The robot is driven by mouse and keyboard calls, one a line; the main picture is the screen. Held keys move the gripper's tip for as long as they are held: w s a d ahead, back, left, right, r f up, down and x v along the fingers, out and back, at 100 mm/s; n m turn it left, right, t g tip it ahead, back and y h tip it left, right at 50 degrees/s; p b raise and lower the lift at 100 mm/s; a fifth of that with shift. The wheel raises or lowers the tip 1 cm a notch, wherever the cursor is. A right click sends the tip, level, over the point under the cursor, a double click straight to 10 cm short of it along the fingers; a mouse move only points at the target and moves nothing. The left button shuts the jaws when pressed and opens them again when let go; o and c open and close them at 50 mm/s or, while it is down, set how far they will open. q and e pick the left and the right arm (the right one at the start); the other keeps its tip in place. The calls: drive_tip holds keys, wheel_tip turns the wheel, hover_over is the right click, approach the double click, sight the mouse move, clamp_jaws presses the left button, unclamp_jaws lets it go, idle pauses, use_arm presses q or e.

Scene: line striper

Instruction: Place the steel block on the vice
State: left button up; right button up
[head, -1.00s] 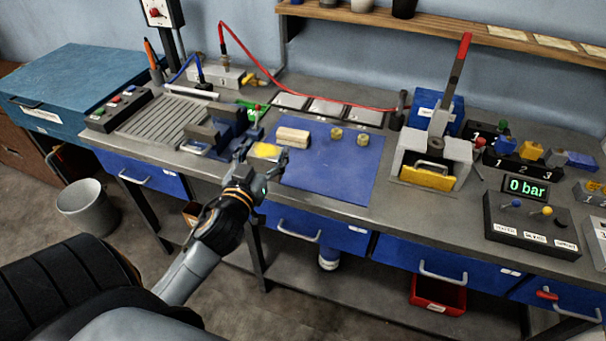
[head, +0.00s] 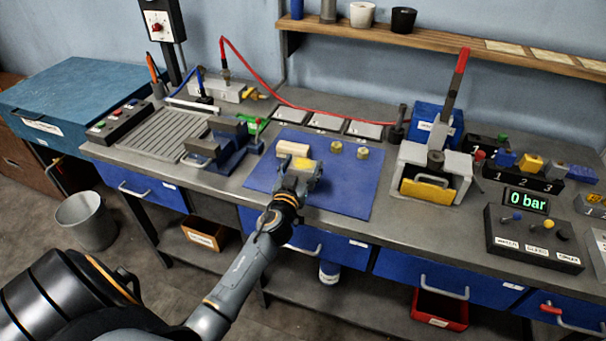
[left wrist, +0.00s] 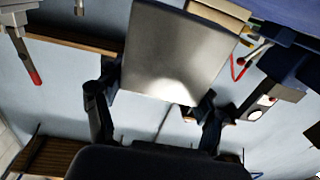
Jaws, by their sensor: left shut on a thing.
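In the left wrist view the block's plain grey face (left wrist: 180,52) fills the upper middle, between the two dark fingers. The vice (head: 228,147), blue with dark jaws, stands on the bench to the left of the mat, apart from the gripper. I cannot tell whether the block touches the mat. My right gripper is not in view.
A wooden block (head: 293,149) lies on the blue mat (head: 342,196) just behind the steel block, with two brass pieces (head: 350,151) to its right. A grooved plate (head: 163,133) is left of the vice. A lever press (head: 436,163) stands to the right. The mat's front right is clear.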

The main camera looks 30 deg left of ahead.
sight(301, 179)
use_arm(q)
wheel_tip(301, 179, down, 3)
drive_tip(key=shift+w+r+b, duration=0.1)
drive_tip(key=shift+w+b, duration=0.05)
drive_tip(key=shift+b, duration=0.6)
drive_tip(key=shift+r, duration=0.1)
drive_tip(key=shift+f, duration=0.2)
drive_tip(key=o, duration=1.7)
drive_tip(key=shift+f, duration=0.1)
